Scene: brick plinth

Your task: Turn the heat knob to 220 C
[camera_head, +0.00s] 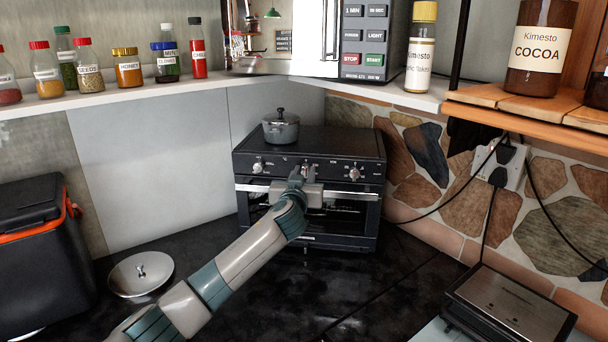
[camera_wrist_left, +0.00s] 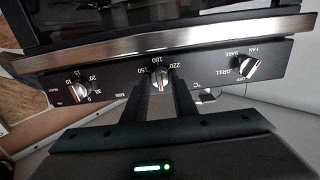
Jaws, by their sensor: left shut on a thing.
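The heat knob (camera_wrist_left: 159,75) is the middle knob on the front panel of a small black oven (camera_head: 335,143). The wrist view shows the panel upside down, with MIN, 150, 180 and 220 printed around this knob. Its exact pointer setting is hard to read between the fingers. My left gripper (camera_head: 302,174) reaches the panel from the front. In the wrist view its two dark fingers (camera_wrist_left: 165,90) are shut on the knob, one on each side. In the head view the gripper mostly hides this knob. My right gripper is not in view.
A timer knob (camera_wrist_left: 80,91) and a function knob (camera_wrist_left: 246,66) flank the heat knob. A small lidded pot (camera_head: 281,128) stands on the oven.

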